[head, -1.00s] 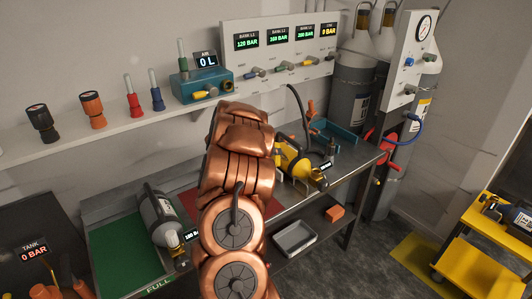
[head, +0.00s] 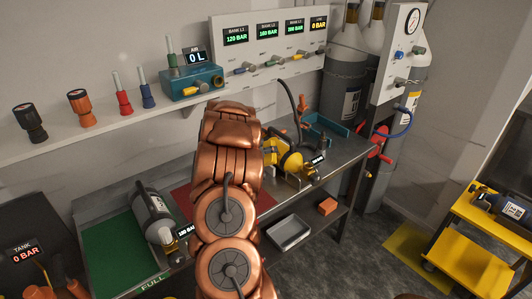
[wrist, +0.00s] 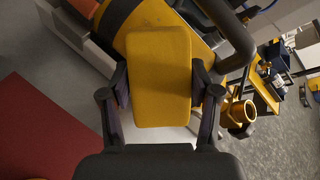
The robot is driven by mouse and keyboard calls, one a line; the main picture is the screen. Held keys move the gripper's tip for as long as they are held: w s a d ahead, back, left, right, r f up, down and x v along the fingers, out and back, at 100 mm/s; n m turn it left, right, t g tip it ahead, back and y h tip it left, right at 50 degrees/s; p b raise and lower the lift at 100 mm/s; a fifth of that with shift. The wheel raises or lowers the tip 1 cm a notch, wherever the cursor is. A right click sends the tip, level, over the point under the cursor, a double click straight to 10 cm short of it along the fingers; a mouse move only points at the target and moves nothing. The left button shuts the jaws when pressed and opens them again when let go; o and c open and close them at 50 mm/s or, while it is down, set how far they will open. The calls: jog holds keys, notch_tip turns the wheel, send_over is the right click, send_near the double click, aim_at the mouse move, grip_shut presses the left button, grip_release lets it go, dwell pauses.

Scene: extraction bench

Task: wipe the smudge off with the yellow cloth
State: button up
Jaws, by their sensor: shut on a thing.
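The yellow cloth (wrist: 159,76) is a flat, pad-like block in the middle of the wrist view. My gripper (wrist: 160,92) is shut on it, with one dark finger at each side. Right behind the cloth is a yellow cylinder (wrist: 216,42) with black bands and a dark tubular handle; I cannot tell whether the cloth touches it. In the head view the yellow cylinder (head: 291,161) lies on the bench, and my copper arm hides the gripper. No smudge can be made out with certainty; the cloth may cover part of the cylinder's surface.
The steel bench (head: 326,172) carries a grey cylinder (head: 153,214) on a green mat (head: 108,252), and a red mat (head: 190,200). A shelf with several fittings and a gauge panel (head: 268,45) stand behind. A yellow cart (head: 470,262) is at the right.

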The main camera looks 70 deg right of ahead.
aim_at(271, 145)
jog(key=shift+s+d+f+b, duration=0.35)
jog(key=shift+d+f+b, duration=0.3)
jog(key=shift+b, duration=0.25)
dwell(0.4)
jog(key=shift+s+d+r+p, duration=0.2)
jog(key=shift+s+d+r, duration=0.1)
jog(key=shift+d+r, duration=0.35)
jog(key=shift+s+d+r+p, duration=0.25)
jog(key=shift+d+r, duration=0.15)
jog(key=shift+r, duration=0.4)
jog(key=shift+s+d+r, duration=0.15)
jog(key=shift+d+r, duration=0.1)
jog(key=shift+r, duration=0.05)
jog(key=shift+c, duration=1)
jog(key=shift+b, duration=0.35)
jog(key=shift+a, duration=0.15)
